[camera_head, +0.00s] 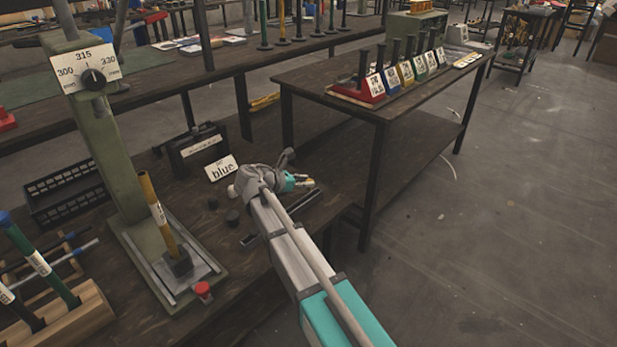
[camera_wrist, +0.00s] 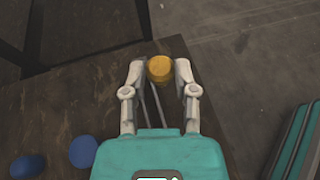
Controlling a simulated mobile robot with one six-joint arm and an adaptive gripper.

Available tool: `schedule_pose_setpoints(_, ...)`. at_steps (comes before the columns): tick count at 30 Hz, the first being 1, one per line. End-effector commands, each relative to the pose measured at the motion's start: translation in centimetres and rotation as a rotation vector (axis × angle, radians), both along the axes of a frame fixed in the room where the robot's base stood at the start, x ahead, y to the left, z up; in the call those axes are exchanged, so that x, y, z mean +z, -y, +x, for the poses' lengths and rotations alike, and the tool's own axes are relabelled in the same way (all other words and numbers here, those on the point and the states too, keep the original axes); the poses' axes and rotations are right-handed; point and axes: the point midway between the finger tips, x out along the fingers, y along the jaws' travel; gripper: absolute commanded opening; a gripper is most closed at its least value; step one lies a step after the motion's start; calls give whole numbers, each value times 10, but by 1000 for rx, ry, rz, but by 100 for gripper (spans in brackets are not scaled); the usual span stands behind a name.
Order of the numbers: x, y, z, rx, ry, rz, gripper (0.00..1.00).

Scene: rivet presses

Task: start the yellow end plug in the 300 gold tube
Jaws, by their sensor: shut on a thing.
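My gripper (camera_wrist: 160,75) is shut on a yellow end plug (camera_wrist: 160,68), held between its two fingertips in the wrist view. In the head view my gripper (camera_head: 300,181) is over the bench near the "blue" card, and the plug is too small there to make out clearly. I cannot read the tube's label. The press dial card shows 300, 315 and 330.
A "blue" card (camera_head: 221,168) and a black box (camera_head: 198,147) stand on the bench. Two blue plugs (camera_wrist: 83,151) lie on the bench in the wrist view. A red button (camera_head: 203,289) is at the press base's front. A wooden rack (camera_head: 75,322) holds tubes at left.

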Motion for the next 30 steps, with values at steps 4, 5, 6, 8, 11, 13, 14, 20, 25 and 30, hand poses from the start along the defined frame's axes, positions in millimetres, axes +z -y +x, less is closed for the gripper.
schedule_pose_setpoints(4,23,0,-18,0,0,0,18)
schedule_pose_setpoints(5,25,-1,-27,1,0,0,18)
schedule_pose_setpoints(6,29,-2,-36,3,-1,-1,18)
schedule_pose_setpoints(8,34,-3,-48,2,-1,-1,18)
schedule_pose_setpoints(11,41,-5,-65,2,0,0,18)
schedule_pose_setpoints(13,45,-7,-75,1,0,0,18)
schedule_pose_setpoints(14,46,-7,-79,0,0,0,18)
schedule_pose_setpoints(20,53,-10,-96,1,0,0,18)
schedule_pose_setpoints(25,54,-10,-101,-1,0,0,18)
schedule_pose_setpoints(30,54,-11,-101,-1,0,0,18)
